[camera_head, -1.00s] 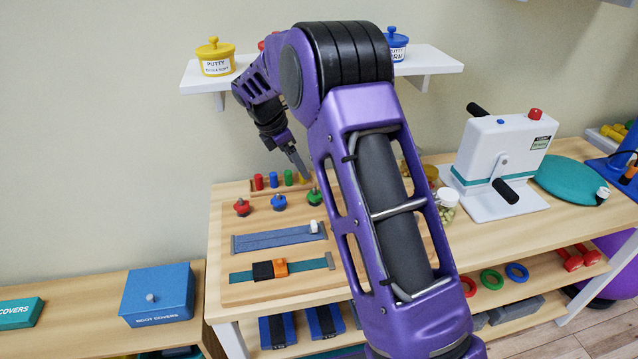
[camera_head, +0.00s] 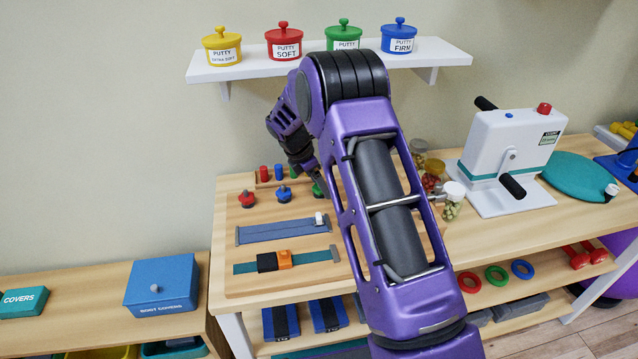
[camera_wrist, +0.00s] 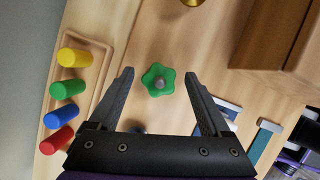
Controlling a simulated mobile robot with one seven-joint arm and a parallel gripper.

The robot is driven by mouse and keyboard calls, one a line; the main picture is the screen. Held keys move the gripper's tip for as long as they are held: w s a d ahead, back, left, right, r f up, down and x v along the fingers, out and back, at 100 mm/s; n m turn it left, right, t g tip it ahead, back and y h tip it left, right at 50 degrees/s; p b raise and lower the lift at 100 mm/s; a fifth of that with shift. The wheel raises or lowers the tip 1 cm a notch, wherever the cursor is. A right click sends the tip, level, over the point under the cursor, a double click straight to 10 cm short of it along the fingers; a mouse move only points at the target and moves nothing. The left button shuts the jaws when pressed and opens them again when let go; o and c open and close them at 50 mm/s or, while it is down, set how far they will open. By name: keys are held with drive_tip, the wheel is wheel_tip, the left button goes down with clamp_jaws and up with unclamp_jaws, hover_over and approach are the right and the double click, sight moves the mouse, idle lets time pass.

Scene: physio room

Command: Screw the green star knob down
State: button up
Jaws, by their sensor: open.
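How far the green knob is screwed down I cannot tell.
A rack of coloured pegs (camera_wrist: 64,88) stands close to the left finger. A brown wooden block (camera_wrist: 272,50) is at the upper right of the wrist view. Blue (camera_head: 280,230) and teal strap pieces lie in front. The wall shelf (camera_head: 260,66) holds putty tubs.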

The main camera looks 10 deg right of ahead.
clamp_jaws()
idle(0.4)
drive_tip(key=shift+m, duration=0.3)
